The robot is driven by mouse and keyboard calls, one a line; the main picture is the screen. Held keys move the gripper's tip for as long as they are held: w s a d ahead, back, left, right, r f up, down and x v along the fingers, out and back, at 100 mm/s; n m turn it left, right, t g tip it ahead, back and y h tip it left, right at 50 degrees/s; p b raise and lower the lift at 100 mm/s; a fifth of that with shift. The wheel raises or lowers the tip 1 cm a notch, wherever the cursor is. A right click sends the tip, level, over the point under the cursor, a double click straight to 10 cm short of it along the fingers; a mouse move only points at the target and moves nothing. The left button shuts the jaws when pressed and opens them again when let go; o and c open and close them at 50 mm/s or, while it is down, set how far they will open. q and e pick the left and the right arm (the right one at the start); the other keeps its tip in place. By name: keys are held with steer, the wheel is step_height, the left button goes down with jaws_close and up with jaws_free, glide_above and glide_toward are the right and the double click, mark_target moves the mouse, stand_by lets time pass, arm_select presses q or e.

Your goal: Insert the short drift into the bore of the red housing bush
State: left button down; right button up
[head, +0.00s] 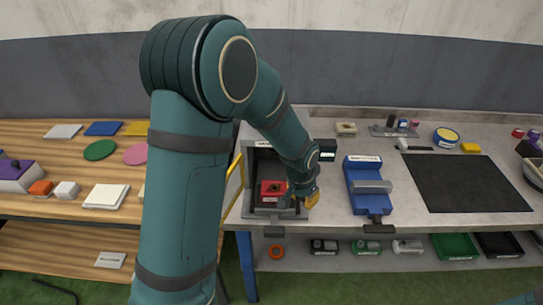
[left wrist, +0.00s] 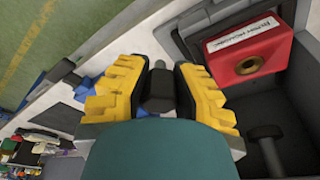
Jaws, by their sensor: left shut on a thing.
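The red housing bush (head: 272,189) sits inside a grey open-fronted box (head: 247,212). In the left wrist view the red housing bush (left wrist: 240,48) shows a white label and a round brass-rimmed bore at upper right. My left gripper (head: 307,196) is at the box's front right. In the left wrist view its yellow fingers (left wrist: 158,85) are shut on a dark, short, round-ended piece, which looks like the short drift (left wrist: 158,92). The drift is apart from the bush, to the left of the bore in that view. My right gripper is not in view.
A dark T-shaped part (left wrist: 265,140) stands by the box wall near the bush. A blue vise-like fixture (head: 362,178) stands right of the box. A black mat (head: 468,183) lies farther right. The shelf below holds several small parts and bins.

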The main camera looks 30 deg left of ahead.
mark_target(275, 183)
arm_select(q)
steer(key=w+a+r+m+p, duration=0.1)
steer(key=a+r+m+p, duration=0.2)
steer(key=a, duration=0.7)
step_height(275, 183, up, 3)
steer(key=shift+w+a+r+m+p, duration=0.15)
steer(key=shift+w+m+p, duration=0.15)
steer(key=shift+p, duration=0.8)
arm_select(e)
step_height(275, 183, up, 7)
arm_select(q)
steer(key=shift+f, duration=0.2)
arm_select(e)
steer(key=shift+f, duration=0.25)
arm_select(q)
steer(key=shift+s+b+x, duration=0.2)
steer(key=shift+b+x, duration=0.55)
steer(key=shift+x, duration=0.2)
steer(key=shift+s+b+x, duration=0.2)
steer(key=shift+b+x, duration=0.6)
steer(key=shift+x, duration=0.1)
steer(key=shift+s+b+x, duration=0.2)
steer(key=shift+b+x, duration=0.55)
steer(key=shift+x, duration=0.2)
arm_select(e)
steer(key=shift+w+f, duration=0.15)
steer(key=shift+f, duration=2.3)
